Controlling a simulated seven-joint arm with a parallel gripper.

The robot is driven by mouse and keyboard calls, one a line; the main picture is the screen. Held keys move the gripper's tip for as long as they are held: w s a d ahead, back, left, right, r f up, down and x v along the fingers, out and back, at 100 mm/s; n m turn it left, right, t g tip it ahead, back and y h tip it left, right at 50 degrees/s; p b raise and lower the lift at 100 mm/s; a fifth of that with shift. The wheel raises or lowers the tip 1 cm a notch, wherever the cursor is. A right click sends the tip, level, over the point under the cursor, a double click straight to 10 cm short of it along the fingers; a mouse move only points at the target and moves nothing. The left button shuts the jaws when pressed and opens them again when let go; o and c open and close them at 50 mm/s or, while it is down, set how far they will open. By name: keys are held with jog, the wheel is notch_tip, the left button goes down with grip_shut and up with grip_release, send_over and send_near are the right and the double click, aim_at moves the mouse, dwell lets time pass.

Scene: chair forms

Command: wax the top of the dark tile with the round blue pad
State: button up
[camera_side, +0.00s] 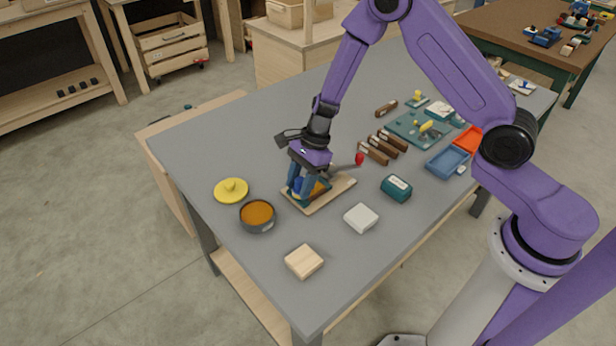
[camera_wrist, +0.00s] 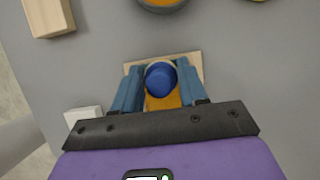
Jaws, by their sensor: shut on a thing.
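My gripper (camera_side: 304,190) is shut on the round blue pad (camera_wrist: 161,78), whose blue top shows between the two blue-grey fingers in the wrist view. The pad is low over a pale wooden board (camera_side: 333,190), which also shows in the wrist view (camera_wrist: 188,62). An orange surface (camera_wrist: 163,101) shows beside the pad, between the fingers. The dark tile is mostly hidden by the fingers and pad, and I cannot make out its bare top. I cannot tell whether the pad touches it. A dark round tin of orange wax (camera_side: 257,215) stands open to the left of the board.
A yellow knobbed lid (camera_side: 231,190) lies behind the tin. A wooden block (camera_side: 304,261), a white block (camera_side: 361,218) and a dark green box (camera_side: 396,188) stand nearby. A red-tipped tool (camera_side: 359,159) and several brown-handled pieces (camera_side: 384,146) lie behind.

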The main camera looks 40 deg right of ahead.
jog(key=shift+w+d, duration=0.1)
jog(key=shift+d, duration=3.3)
jog(key=shift+a, duration=3.5)
jog(key=shift+d+r, duration=0.1)
jog(key=shift+r, duration=3.9)
